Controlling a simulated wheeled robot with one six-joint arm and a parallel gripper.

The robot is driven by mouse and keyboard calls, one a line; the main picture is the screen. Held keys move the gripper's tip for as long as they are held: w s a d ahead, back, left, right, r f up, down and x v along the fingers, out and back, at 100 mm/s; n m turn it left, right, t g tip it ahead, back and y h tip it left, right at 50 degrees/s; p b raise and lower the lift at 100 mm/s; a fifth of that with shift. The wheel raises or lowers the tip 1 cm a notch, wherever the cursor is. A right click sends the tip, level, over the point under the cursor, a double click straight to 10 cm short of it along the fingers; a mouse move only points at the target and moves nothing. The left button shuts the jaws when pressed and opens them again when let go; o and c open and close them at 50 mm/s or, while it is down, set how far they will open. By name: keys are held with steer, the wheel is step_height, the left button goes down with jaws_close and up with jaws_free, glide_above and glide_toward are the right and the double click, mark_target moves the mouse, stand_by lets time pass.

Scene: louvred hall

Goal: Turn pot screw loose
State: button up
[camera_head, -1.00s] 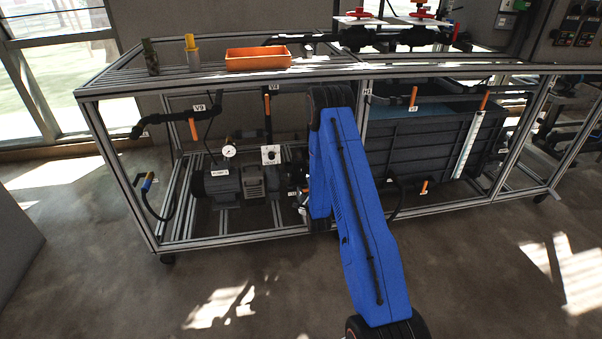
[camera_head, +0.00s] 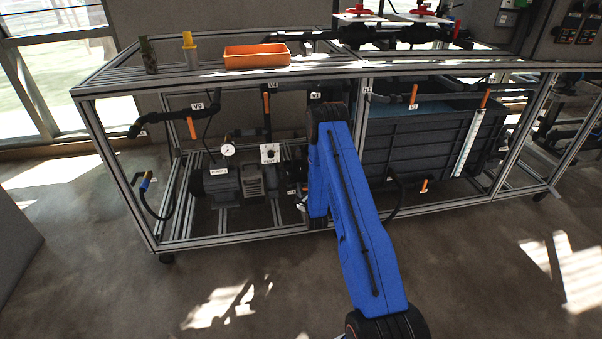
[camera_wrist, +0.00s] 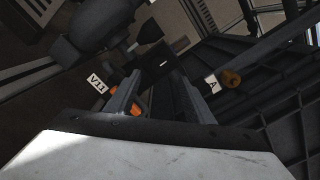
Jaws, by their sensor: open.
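In the wrist view my gripper (camera_wrist: 157,78) is open, its two dark fingers apart with nothing clearly held between them. A round brown-orange knob (camera_wrist: 231,77) is to the right of the right finger, beside a white tag marked A; whether it is the pot screw I cannot tell. An orange handle (camera_wrist: 137,108) shows partly behind the left finger, near a tag marked V11 (camera_wrist: 97,84). A dark rounded pump part (camera_wrist: 100,22) is at upper left. In the head view my blue arm hides the gripper and the place it reaches.
An aluminium frame rig (camera_head: 230,77) carries an orange tray (camera_head: 257,57) on top. Inside stand a motor pump (camera_head: 236,183), a gauge (camera_head: 228,149) and a dark tank (camera_head: 425,150). Pipes and frame bars crowd around my arm. The floor in front is clear.

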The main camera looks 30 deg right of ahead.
mark_target(300, 170)
steer(key=x, duration=0.9)
steer(key=shift+w, duration=0.15)
steer(key=shift+c, duration=0.6)
steer(key=c, duration=0.9)
